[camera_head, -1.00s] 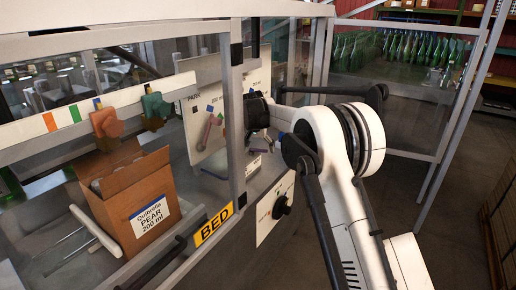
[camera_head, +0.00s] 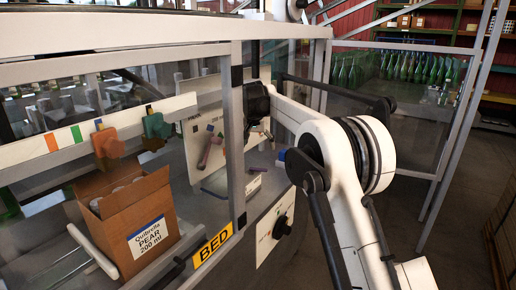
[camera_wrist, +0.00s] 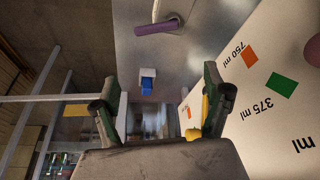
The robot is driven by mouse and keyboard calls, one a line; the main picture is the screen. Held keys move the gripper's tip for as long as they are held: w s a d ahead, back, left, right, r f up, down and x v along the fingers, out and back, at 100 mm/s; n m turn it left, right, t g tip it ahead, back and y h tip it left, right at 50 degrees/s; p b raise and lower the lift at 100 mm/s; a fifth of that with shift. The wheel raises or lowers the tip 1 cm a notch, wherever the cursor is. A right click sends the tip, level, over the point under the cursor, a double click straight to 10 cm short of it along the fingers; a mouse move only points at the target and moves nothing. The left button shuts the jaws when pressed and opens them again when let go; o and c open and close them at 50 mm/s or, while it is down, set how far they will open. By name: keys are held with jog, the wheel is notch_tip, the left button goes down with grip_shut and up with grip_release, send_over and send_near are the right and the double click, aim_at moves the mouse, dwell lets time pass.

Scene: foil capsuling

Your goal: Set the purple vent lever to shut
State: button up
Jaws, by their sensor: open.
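A purple bar-shaped handle (camera_wrist: 158,27) shows at the top of the wrist view, beside a pale bent link on a grey panel. It looks like the vent lever; I cannot read any shut mark by it. My gripper (camera_wrist: 162,95) is open, with its two dark green-edged fingers wide apart and nothing held between them. The purple handle is beyond the fingertips and apart from them. In the head view my gripper is mostly hidden behind the dark wrist, near the machine's white panel. A mauve lever (camera_head: 209,150) stands on that panel; I cannot tell whether it is the same one.
A white board (camera_wrist: 275,110) with volume labels lies close on the right of the wrist view. A blue block (camera_wrist: 147,85) sits on the grey panel. In the head view, a guard post (camera_head: 237,130) stands left of my wrist, and a cardboard box (camera_head: 132,215) is further left.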

jog(key=shift+w+d+r+p, duration=0.1)
jog(key=shift+w+p, duration=0.05)
jog(key=shift+p, duration=0.35)
jog(key=c, duration=0.6)
jog(key=w+p, duration=0.1)
jog(key=p, duration=0.2)
jog(key=shift+d+r, duration=0.15)
jog(key=shift+d, duration=0.25)
jog(key=c, duration=0.5)
jog(key=w+d+p, duration=0.1)
jog(key=p, duration=0.2)
jog(key=c, duration=0.6)
jog(key=shift+w+d+f+g+p, duration=0.15)
jog(key=shift+w+f+g+p, duration=0.2)
jog(key=shift+p, duration=0.6)
grip_shut()
notch_tip(320, 180, down, 10)
jog(key=shift+s+p, duration=0.35)
jog(key=shift+s, duration=0.05)
